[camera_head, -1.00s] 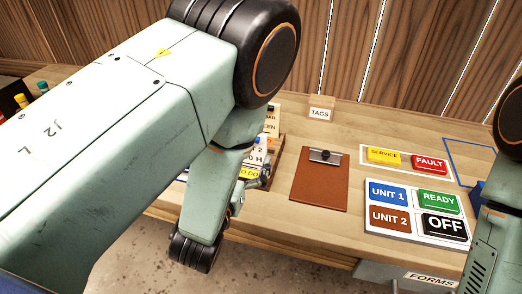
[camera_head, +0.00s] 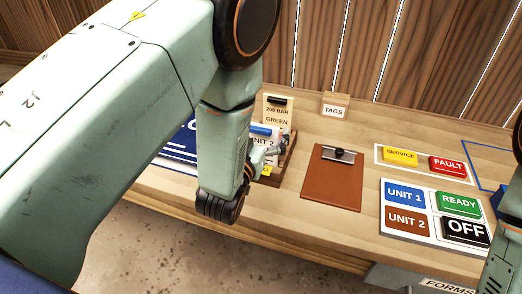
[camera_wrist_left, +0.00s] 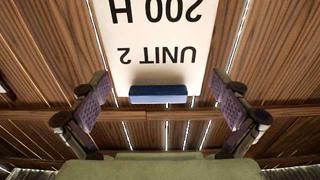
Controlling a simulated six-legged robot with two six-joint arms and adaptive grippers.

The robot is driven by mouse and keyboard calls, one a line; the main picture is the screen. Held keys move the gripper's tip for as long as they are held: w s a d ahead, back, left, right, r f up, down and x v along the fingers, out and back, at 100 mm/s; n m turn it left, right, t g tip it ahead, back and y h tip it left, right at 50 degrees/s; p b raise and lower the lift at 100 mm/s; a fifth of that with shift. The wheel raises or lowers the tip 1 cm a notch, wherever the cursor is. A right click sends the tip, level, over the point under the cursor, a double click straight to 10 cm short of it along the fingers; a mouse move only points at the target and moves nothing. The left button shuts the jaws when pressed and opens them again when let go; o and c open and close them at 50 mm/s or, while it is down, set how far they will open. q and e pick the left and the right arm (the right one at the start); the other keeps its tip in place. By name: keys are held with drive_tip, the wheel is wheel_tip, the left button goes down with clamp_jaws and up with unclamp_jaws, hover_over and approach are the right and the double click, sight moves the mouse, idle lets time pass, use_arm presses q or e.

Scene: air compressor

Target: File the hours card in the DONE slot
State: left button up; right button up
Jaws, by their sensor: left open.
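The hours card (camera_head: 265,143) is white, reads UNIT 2 and has a blue grip strip on its top edge. It stands upright in a wooden rack (camera_head: 287,160) with a partly seen yellow label. In the left wrist view the card (camera_wrist_left: 160,40) appears upside down, reading UNIT 2 and 200 H, with its blue strip (camera_wrist_left: 158,94) between the fingers but apart from them. My left gripper (camera_head: 268,153) is open beside the card, partly hidden by my wrist. I see no DONE label; my arm covers part of that area. My right gripper is out of view.
A brown clipboard (camera_head: 332,180), a TAGS box (camera_head: 335,106) and coloured signs (camera_head: 435,212) lie to the right. A blue board (camera_head: 180,145) is left of my wrist. The bench's front edge is close.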

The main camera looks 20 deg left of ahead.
use_arm(q)
drive_tip(key=shift+s+d+r, duration=0.1)
drive_tip(key=shift+d, duration=0.05)
drive_tip(key=shift+c, duration=0.4)
drive_tip(key=c, duration=1.1)
drive_tip(key=shift+c, duration=0.2)
wheel_tip(320, 180, up, 10)
drive_tip(key=p, duration=0.9)
